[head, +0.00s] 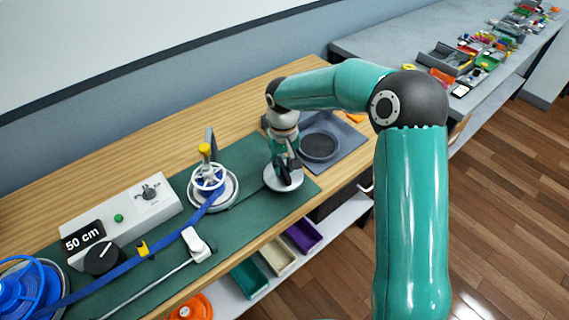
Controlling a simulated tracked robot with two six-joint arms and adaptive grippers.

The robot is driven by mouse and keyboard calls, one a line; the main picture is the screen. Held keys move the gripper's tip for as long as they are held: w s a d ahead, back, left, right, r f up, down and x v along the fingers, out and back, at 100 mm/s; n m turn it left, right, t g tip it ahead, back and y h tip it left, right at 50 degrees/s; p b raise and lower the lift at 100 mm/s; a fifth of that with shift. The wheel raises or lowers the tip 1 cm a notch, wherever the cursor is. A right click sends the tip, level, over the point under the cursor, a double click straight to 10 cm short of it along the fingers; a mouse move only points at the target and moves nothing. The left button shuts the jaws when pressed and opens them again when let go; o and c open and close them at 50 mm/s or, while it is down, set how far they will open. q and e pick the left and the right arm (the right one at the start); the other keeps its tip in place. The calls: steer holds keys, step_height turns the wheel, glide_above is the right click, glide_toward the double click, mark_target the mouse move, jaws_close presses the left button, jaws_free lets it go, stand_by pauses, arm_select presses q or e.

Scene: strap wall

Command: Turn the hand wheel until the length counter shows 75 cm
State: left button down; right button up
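The length counter (83,237) at the left reads 50 cm. A white spoked hand wheel (209,178) with a yellow knob (204,149) stands on a round metal base at the middle of the green mat. A blue strap (125,264) runs from a blue reel (30,285) at lower left to the base under the wheel. My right gripper (290,178) points down over a round pale disc (283,183), right of the wheel and apart from it. Its fingers overlap in this view, so their opening is unclear. My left gripper is out of view.
A grey control box (125,205) with a black dial (101,257) stands at the left. A white slider (197,244) sits on a rod in front of the wheel. A grey tray with a dark round dish (320,146) lies behind my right gripper. Bins (277,256) stand below.

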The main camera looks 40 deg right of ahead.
jaws_close()
steer(key=shift+f+m+b, duration=0.1)
steer(key=shift+m+b, duration=0.55)
steer(key=shift+m, duration=0.05)
steer(key=m+b, duration=0.1)
steer(key=m, duration=0.1)
steer(key=shift+m, duration=0.3)
steer(key=shift+m+b, duration=0.5)
steer(key=shift+m, duration=0.4)
steer(key=o, duration=0.5)
jaws_free()
steer(key=shift+r, duration=0.25)
